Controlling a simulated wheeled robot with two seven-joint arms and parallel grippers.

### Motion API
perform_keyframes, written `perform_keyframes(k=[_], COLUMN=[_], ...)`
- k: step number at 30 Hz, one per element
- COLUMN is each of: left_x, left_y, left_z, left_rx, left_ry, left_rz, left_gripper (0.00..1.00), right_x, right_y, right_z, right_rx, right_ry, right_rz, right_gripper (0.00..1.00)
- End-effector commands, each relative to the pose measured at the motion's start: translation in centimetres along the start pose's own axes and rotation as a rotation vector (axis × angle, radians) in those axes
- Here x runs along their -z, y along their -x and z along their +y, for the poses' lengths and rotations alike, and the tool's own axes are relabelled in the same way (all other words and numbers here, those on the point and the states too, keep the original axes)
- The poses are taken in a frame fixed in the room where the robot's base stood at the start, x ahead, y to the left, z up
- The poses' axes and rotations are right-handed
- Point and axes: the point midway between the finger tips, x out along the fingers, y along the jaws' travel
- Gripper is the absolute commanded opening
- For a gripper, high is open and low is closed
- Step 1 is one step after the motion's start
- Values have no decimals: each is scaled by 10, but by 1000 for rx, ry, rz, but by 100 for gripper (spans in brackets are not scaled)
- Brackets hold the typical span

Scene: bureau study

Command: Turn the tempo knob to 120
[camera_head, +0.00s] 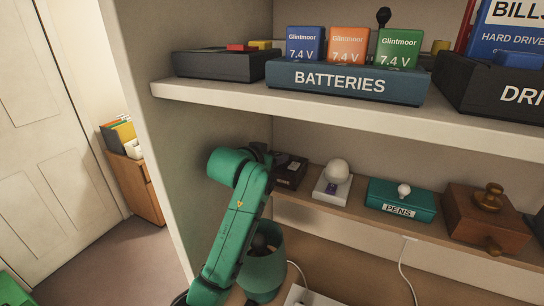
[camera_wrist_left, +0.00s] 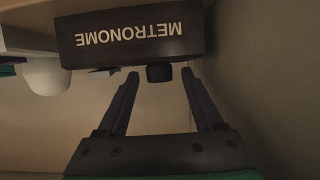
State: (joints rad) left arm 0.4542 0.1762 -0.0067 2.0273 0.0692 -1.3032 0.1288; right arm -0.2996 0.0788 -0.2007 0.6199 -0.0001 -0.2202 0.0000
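The metronome is a dark box with "METRONOME" on its front; it stands on the lower shelf in the head view (camera_head: 291,171), just right of my left gripper (camera_head: 268,158). In the left wrist view the metronome (camera_wrist_left: 135,34) appears upside down at the top. Its black tempo knob (camera_wrist_left: 160,74) sticks out toward the gripper. My left gripper (camera_wrist_left: 160,74) is open, with one fingertip on each side of the knob and a gap visible on both sides. No tempo number or scale is readable. My right gripper is not in view.
A white object with a round knob (camera_head: 334,182) stands right of the metronome, then a teal PENS box (camera_head: 388,197) and a wooden box (camera_head: 478,218). The cabinet's side wall is close on the left. The upper shelf (camera_head: 330,112) hangs above. A green bin (camera_head: 266,272) stands below.

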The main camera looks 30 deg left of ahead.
Motion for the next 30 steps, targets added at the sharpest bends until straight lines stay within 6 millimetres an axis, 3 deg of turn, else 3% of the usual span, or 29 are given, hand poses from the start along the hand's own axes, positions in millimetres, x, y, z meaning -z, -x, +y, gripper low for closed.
perform_keyframes(k=[5, 8, 20, 24, 30], left_x=[-1, -2, -1, -2, 0], left_y=[6, 21, 118, 135, 144], left_z=[0, 0, 0, 0, 0], left_rx=[0, 0, 1, 0, 0], left_ry=[0, 0, -1, 1, 1], left_rz=[1, 3, 6, 5, -2], left_gripper=[68, 68, 68, 68, 68], right_x=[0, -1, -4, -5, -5], right_y=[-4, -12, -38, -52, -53], right_z=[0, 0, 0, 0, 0], right_rx=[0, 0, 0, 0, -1], right_ry=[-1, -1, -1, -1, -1], right_rz=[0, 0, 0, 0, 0], right_gripper=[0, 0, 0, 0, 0])
